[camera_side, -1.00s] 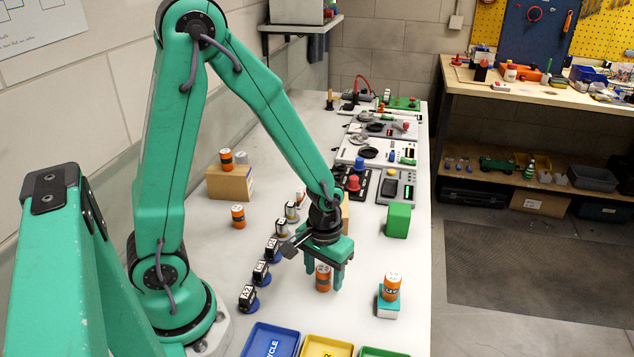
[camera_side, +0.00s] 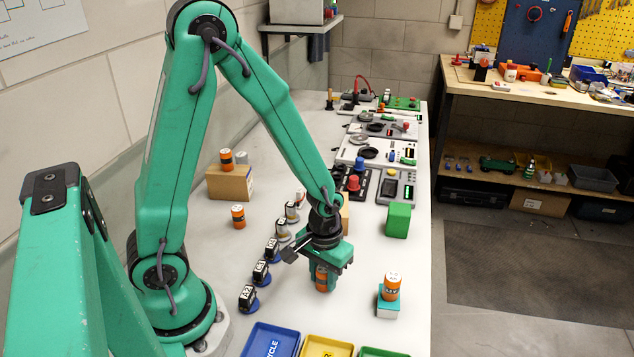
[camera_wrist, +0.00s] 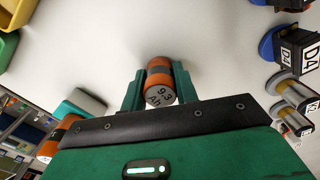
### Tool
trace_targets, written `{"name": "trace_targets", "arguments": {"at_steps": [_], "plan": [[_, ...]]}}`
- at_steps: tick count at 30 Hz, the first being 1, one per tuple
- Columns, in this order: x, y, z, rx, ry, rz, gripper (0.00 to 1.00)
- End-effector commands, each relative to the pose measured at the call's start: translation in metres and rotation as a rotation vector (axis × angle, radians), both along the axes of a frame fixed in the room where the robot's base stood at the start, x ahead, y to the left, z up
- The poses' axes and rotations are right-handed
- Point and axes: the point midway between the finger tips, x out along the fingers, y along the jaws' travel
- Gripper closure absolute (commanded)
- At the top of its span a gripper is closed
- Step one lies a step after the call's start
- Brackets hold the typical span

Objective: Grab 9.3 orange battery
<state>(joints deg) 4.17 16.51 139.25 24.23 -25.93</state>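The orange battery marked 9.3 Ah (camera_wrist: 160,80) stands between the two fingers of my gripper (camera_wrist: 159,88) in the wrist view. Both fingers appear to press on its sides, with no clear gap. In the side view this orange battery (camera_side: 322,279) shows below my gripper (camera_side: 324,270), partly hidden by the fingers and palm. It is upright at or close to the white bench top; I cannot tell whether it is clear of the surface.
Another orange battery (camera_side: 392,284) stands on a teal-and-white block (camera_side: 387,307) to the right. A further orange battery (camera_side: 238,217) stands at left. Several labelled dark servos (camera_side: 261,272) line up left of my gripper. Blue (camera_side: 262,333) and yellow (camera_side: 318,343) trays lie in front.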

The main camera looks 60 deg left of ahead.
Motion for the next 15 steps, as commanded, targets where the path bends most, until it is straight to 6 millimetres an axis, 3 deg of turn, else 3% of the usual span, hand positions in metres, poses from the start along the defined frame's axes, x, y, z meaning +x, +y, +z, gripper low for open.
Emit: {"name": "trace_targets", "arguments": {"at_steps": [15], "plan": [[0.0008, 0.0, 0.0056, 0.0, -0.003, 0.0, 0.96]]}}
